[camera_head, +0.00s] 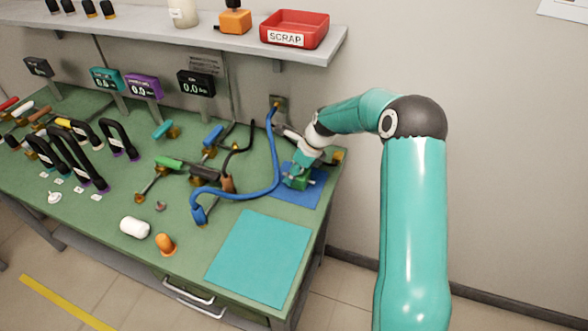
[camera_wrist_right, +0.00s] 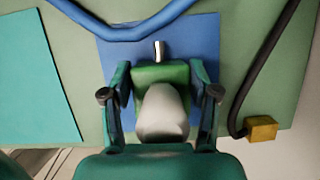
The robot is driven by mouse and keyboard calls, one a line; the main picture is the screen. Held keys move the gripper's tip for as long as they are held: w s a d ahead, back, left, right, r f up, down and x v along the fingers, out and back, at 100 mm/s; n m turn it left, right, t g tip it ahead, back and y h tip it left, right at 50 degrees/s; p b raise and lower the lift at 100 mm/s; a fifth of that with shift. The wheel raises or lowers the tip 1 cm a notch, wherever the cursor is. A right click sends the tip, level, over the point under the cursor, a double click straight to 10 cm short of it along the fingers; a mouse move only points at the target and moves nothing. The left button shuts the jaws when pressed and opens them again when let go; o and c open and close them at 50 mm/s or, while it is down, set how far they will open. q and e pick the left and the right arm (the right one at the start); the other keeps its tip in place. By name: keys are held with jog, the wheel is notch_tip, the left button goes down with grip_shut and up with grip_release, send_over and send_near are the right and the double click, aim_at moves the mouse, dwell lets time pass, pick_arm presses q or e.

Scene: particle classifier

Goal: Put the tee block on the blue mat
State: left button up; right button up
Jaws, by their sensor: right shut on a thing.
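The tee block, green with a pale rounded part and a metal stub, shows in the wrist view (camera_wrist_right: 158,74) between the fingers of my right gripper (camera_wrist_right: 160,88). In the head view the block (camera_head: 297,182) is partly hidden by my right gripper (camera_head: 301,176). The right gripper is shut on the block. The blue mat (camera_head: 306,198) lies beneath, at the right end of the bench; it also shows around the block in the wrist view (camera_wrist_right: 205,40). I cannot tell whether the block touches the mat. My left gripper is not in view.
A larger teal mat (camera_head: 260,258) lies at the front right of the green bench (camera_head: 190,212). A blue cable (camera_head: 245,195) runs close to the blue mat's left edge. A black cable with a brass end (camera_wrist_right: 262,128) lies right in the wrist view. A shelf with a red scrap tray (camera_head: 294,28) hangs above.

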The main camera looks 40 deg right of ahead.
jog(key=o, duration=1.4)
jog(key=shift+r, duration=0.1)
jog(key=v, duration=1.2)
jog(key=shift+b, duration=0.4)
